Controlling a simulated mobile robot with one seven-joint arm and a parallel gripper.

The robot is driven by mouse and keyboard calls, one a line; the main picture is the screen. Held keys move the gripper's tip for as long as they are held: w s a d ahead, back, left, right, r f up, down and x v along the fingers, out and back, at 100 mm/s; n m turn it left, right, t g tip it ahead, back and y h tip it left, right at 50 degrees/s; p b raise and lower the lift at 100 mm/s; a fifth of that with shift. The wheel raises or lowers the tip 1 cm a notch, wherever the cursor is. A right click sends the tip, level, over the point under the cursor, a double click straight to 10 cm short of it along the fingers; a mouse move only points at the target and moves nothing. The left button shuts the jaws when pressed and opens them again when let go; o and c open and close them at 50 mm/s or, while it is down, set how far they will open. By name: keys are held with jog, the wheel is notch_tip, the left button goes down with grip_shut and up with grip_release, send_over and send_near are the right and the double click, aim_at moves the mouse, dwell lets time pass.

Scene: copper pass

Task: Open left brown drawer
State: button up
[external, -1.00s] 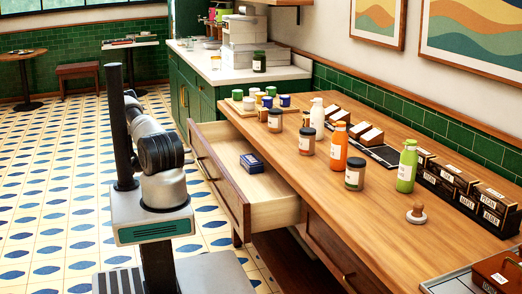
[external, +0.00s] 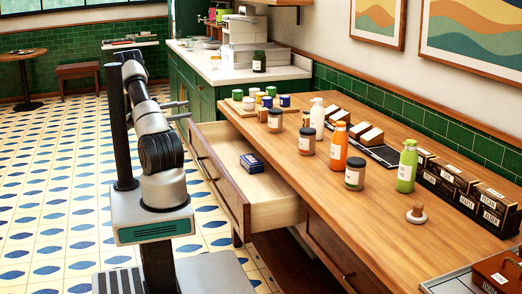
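The left brown drawer (external: 218,178) is pulled well out of the wooden counter. Its pale inside shows, with a small dark blue box (external: 252,162) lying in it. A bar handle (external: 205,168) is on its outer face. My gripper (external: 188,111) is above and behind the far end of the drawer, apart from the drawer and its handle. Its two fingers appear spread with a gap and nothing between them. The closed right brown drawer (external: 332,250) is nearer the camera, under the same counter.
The wooden counter (external: 385,222) holds bottles, jars, a tamper (external: 416,213) and black labelled boxes. A green cabinet (external: 200,98) with a pale top stands beyond the drawer. The tiled floor (external: 50,200) on the left is clear.

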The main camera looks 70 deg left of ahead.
jog(key=w+d+f+n+g+y+p, duration=0.35)
jog(key=w+d+f+g+p, duration=0.2)
jog(key=g+p, duration=0.45)
jog(key=s+a+r+n+g+y+p, duration=0.2)
jog(key=s+r+g+y+p, duration=0.15)
jog(key=r+g, duration=0.25)
send_near(203, 170)
jog(key=shift+y, duration=0.4)
jog(key=b+x, duration=0.5)
jog(key=x, duration=0.2)
jog(key=shift+d+f, duration=0.15)
jog(key=shift+f, duration=0.05)
grip_shut()
